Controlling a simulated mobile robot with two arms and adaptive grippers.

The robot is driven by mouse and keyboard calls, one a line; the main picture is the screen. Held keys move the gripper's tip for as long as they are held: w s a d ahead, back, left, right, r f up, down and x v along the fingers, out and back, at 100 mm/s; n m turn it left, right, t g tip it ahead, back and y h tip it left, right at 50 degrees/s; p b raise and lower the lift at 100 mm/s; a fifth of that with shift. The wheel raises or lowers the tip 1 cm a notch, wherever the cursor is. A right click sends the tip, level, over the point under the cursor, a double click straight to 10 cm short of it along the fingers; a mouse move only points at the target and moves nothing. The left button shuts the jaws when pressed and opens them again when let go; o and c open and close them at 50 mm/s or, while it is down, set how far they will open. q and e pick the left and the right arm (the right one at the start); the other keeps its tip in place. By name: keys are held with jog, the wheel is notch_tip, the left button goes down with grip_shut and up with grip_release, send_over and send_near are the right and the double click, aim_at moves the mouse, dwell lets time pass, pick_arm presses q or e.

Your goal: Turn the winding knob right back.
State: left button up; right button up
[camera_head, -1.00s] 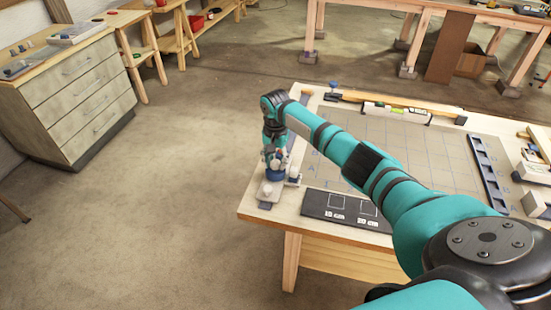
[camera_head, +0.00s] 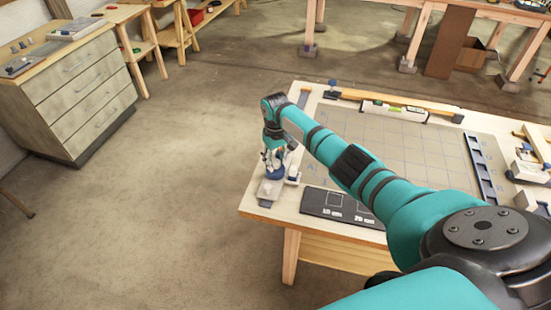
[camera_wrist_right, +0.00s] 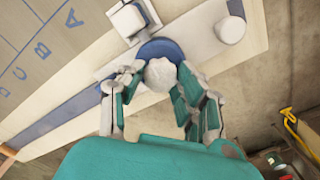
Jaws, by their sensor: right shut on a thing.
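The winding knob (camera_wrist_right: 160,72) is a pale, rounded knob in front of a blue disc (camera_wrist_right: 158,48) in the right wrist view. My right gripper (camera_wrist_right: 158,82) has its fingers on both sides of the knob and is shut on it. In the head view, my right gripper (camera_head: 275,158) reaches down over the table's near left corner, and the blue part (camera_head: 271,171) shows just below it. The knob is mostly hidden by the fingers there. A white cylinder (camera_wrist_right: 231,30) stands beside the blue disc. My left gripper is not in view.
The worktable (camera_head: 262,213) carries a gridded mat (camera_head: 390,145), a black panel with marked squares (camera_head: 340,207), a level (camera_head: 395,111) and a dark slotted rail (camera_head: 480,165). A drawer cabinet (camera_head: 80,95) stands at the left, with clear floor between.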

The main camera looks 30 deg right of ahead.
jog(key=n, duration=0.3)
jog(key=shift+n, duration=0.4)
jog(key=n, duration=0.4)
jog(key=shift+n, duration=0.3)
jog(key=n, duration=0.4)
jog(key=shift+n, duration=1.8)
jog(key=shift+b, duration=0.3)
jog(key=o, duration=1.1)
